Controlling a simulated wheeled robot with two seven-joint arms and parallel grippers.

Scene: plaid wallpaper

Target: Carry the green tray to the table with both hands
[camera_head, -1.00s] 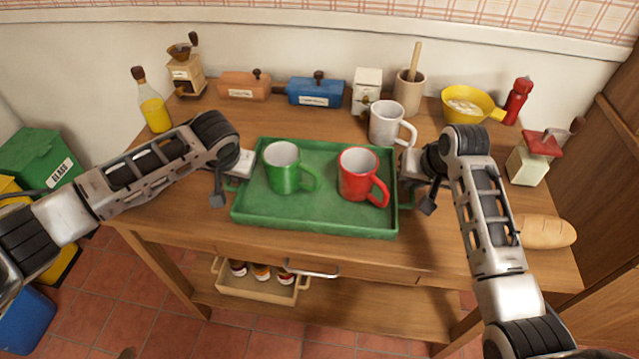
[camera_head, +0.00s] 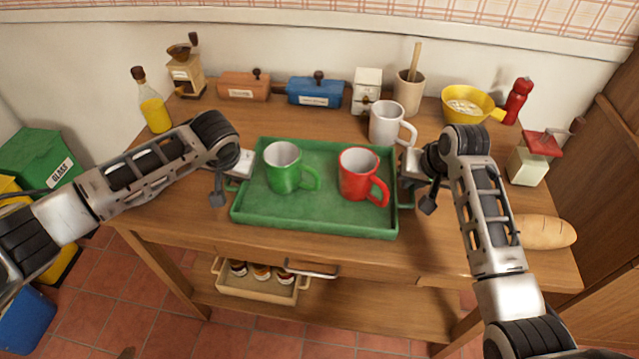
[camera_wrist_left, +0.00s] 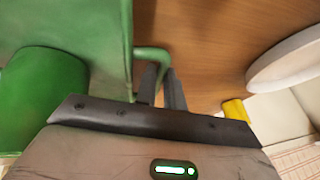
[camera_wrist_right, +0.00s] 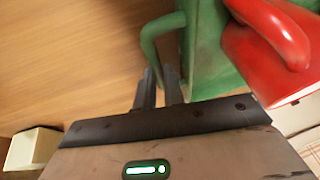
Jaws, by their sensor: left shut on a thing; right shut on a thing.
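The green tray (camera_head: 312,218) sits on or just over the wooden table, level as far as I can tell. A green mug (camera_head: 284,170) and a red mug (camera_head: 357,175) stand upright in it. My left gripper (camera_head: 236,168) is at the tray's left side, shut on its left handle (camera_wrist_left: 150,56). My right gripper (camera_head: 408,174) is at the right side, shut on the right handle (camera_wrist_right: 150,40). The fingers of both grippers show around the handles in the wrist views. The handles are mostly hidden in the head view.
A white mug (camera_head: 386,124) stands close behind the tray's right corner. A bottle (camera_head: 155,112), blue box (camera_head: 316,92), yellow bowl (camera_head: 466,106) and pepper mill (camera_head: 518,100) line the back. Bread (camera_head: 545,232) lies right. The table (camera_head: 200,222) has clear wood at front left.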

